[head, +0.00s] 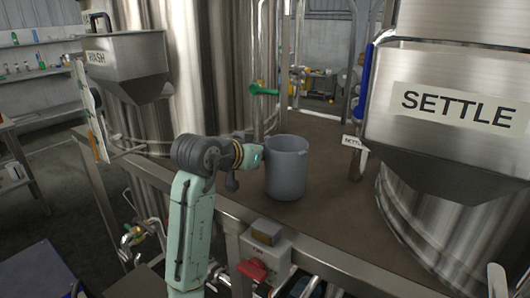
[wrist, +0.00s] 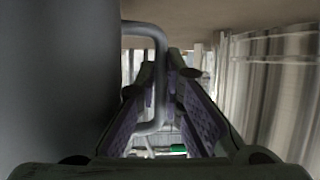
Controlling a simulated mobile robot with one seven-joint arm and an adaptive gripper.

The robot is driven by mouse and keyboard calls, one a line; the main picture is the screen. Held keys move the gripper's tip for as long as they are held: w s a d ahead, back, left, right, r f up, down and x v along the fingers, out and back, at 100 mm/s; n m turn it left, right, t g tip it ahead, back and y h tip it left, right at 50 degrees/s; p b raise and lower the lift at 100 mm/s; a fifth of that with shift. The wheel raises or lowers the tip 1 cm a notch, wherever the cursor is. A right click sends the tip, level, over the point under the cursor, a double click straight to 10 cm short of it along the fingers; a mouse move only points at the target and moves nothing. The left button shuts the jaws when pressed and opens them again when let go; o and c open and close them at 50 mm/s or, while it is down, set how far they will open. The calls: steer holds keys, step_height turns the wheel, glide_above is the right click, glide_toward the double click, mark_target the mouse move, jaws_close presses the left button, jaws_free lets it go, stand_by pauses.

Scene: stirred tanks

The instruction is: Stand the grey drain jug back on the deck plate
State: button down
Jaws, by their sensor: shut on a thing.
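The grey drain jug (head: 287,170) is upright at the brown deck plate (head: 335,205), near its front edge in the head view. I cannot tell whether its base touches the plate. In the wrist view the jug's dark wall (wrist: 60,80) fills the left side, and its bent handle (wrist: 160,60) runs down between the fingers. My gripper (wrist: 165,95) is shut on the handle. In the head view my arm reaches the jug from the left, and the fingers are hidden behind the wrist and jug.
The SETTLE tank hopper (head: 440,120) stands to the right, with a small labelled post (head: 356,160) before it. The WASH hopper (head: 125,65) is at the left. A green-handled valve (head: 262,90) is behind the jug. Bare plate lies right of the jug.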

steer(key=shift+f, duration=0.15)
steer(key=shift+f, duration=0.2)
steer(key=c, duration=1.7)
jaws_free()
steer(key=shift+r, duration=0.1)
steer(key=shift+r, duration=0.2)
steer(key=b+v, duration=0.4)
steer(key=v, duration=0.8)
